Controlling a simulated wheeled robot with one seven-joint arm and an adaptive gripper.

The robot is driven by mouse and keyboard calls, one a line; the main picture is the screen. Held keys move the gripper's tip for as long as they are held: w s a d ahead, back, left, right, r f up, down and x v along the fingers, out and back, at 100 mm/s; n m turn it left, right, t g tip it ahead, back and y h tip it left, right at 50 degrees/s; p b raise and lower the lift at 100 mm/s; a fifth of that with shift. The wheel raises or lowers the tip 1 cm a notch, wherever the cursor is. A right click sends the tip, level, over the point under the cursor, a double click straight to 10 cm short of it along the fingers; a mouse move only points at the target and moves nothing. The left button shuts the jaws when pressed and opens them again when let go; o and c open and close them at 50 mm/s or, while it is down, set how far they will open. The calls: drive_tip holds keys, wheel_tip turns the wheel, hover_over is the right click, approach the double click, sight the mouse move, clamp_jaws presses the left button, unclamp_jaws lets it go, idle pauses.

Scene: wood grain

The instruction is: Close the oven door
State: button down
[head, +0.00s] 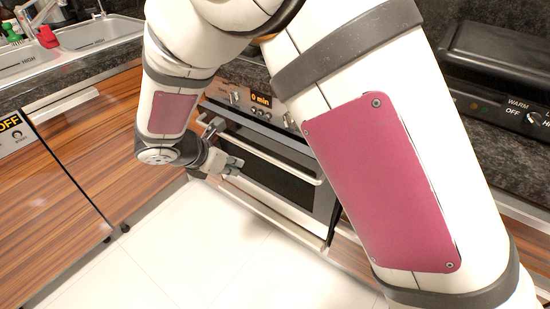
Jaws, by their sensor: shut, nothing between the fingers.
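The oven (268,127) is in the middle of the head view, with a lit "0 min" display and knobs on its control panel. The oven door (290,192) has a dark glass front and a pale metal handle bar (295,170) along its upper part. My gripper (235,165) is shut and empty, in front of the door's left side near the handle bar. I cannot tell whether it touches the door.
Wood-grain cabinets (75,170) stand left of the oven. A sink (95,32) with a red item (47,37) beside it is at the upper left. A dark appliance (500,65) sits on the counter at right. The pale tiled floor (190,260) in front is clear.

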sight(271, 150)
drive_tip(key=shift+s, duration=0.15)
drive_tip(key=w+r+b+x, duration=0.1)
drive_tip(key=x, duration=0.5)
drive_tip(key=w+d+r+b+x, duration=0.1)
drive_tip(key=b+x, duration=0.1)
drive_tip(key=x, duration=0.4)
drive_tip(key=shift+w+d+f, duration=0.25)
drive_tip(key=shift+f, duration=0.05)
drive_tip(key=w+d, duration=0.1)
drive_tip(key=w+d+r, duration=0.1)
drive_tip(key=w, duration=0.1)
drive_tip(key=w+d+p, duration=0.1)
drive_tip(key=shift+w+d+r, duration=0.25)
drive_tip(key=shift+d, duration=0.05)
drive_tip(key=shift+s+a, duration=0.1)
